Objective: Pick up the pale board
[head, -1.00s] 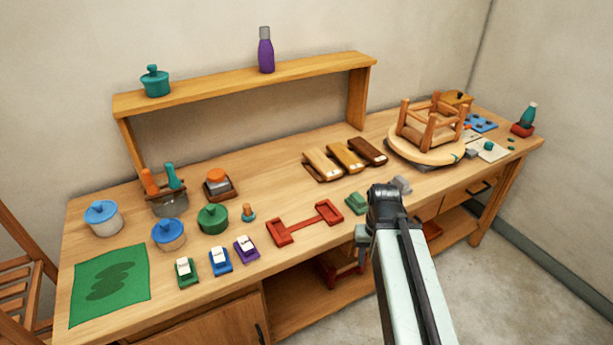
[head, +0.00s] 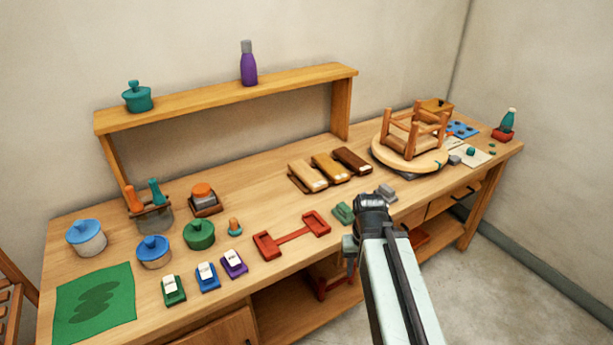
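Three boards lie side by side on small stands near the middle of the bench. The pale board (head: 309,177) is the leftmost, beside a golden-brown board (head: 331,169) and a dark brown board (head: 352,161). My arm rises from the lower right, in front of the bench. My gripper (head: 349,254) hangs at the bench's front edge, below and to the right of the pale board and well apart from it. Its fingers are small and mostly hidden by the arm, so I cannot tell whether they are open.
A red double-ended holder (head: 291,236) and a green block (head: 343,212) lie between the boards and the front edge. An upturned stool (head: 413,137) stands on a round turntable at right. Pots and small coloured blocks fill the left. A shelf (head: 230,97) spans the back.

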